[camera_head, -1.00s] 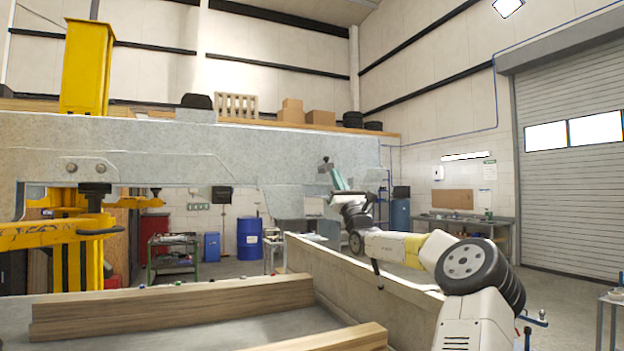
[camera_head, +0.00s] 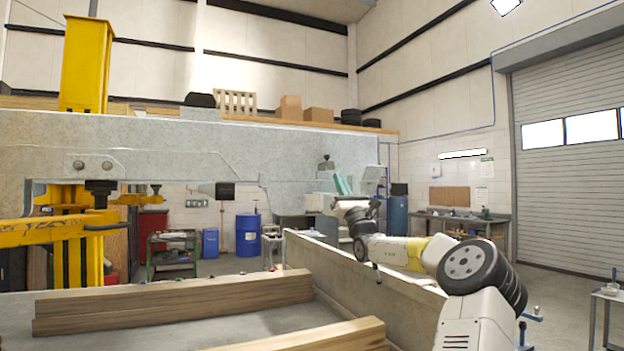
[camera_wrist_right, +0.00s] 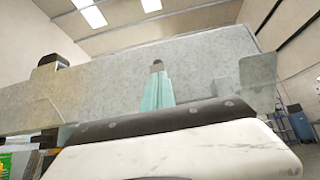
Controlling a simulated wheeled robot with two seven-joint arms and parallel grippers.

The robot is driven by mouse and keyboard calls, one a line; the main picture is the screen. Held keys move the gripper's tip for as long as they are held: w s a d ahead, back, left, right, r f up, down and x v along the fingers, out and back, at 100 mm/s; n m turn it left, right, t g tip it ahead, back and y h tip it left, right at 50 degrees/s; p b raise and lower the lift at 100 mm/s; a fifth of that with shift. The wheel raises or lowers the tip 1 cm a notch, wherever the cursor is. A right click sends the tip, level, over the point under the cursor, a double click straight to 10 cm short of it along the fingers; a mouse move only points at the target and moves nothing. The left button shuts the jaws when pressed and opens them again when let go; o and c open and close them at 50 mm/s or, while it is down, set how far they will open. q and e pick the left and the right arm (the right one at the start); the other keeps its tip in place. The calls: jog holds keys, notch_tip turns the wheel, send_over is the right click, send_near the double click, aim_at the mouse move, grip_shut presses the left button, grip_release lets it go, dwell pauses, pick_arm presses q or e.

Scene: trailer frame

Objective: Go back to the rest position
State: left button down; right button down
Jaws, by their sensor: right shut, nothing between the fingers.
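My right gripper (camera_head: 342,184) is at the end of my white and black right arm, in the middle right of the head view. Its teal fingers are shut with nothing between them, and they also show in the right wrist view (camera_wrist_right: 158,90). The grey galvanized trailer frame (camera_head: 130,145) runs across the head view. The fingers overlap its right end in the picture; I cannot tell how far apart they are. The frame also fills much of the right wrist view (camera_wrist_right: 100,95). My left gripper is not in view.
Yellow stands (camera_head: 85,65) are at the left. Timber beams (camera_head: 180,302) lie in front on a grey surface. A long pale side wall (camera_head: 350,280) runs under my right arm. A blue barrel (camera_head: 248,235) stands behind. Open floor (camera_head: 560,300) is at the right.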

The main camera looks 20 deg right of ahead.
jog(key=s+r, duration=0.3)
jog(key=s, duration=0.4)
jog(key=w+a+f+n+g+y, duration=0.1)
jog(key=a+f+n+g+y, duration=0.35)
jog(key=a, duration=0.75)
jog(key=a+f+n+g+y, duration=0.1)
jog(key=a+n+g+y, duration=0.4)
jog(key=a+n+y, duration=0.45)
jog(key=s+a+f+n+g+h, duration=0.1)
jog(key=s+a+f+n+g, duration=0.25)
jog(key=a, duration=0.35)
jog(key=s+a+f+n+g, duration=0.3)
jog(key=a+f, duration=0.2)
jog(key=a, duration=0.2)
jog(key=s+a+f+n+g+h, duration=0.1)
jog(key=s+a+f+n+g, duration=0.3)
jog(key=a, duration=0.3)
jog(key=s+f+n+g+h, duration=0.2)
jog(key=s+f+n+h, duration=0.4)
jog(key=s+f, duration=0.65)
jog(key=s+d+f+n+h, duration=0.2)
jog(key=s+d, duration=0.4)
jog(key=s+d+f+n+h, duration=0.3)
jog(key=s+d, duration=0.3)
jog(key=s, duration=0.1)
jog(key=shift+s+d+t, duration=0.25)
jog(key=shift+s+t, duration=0.05)
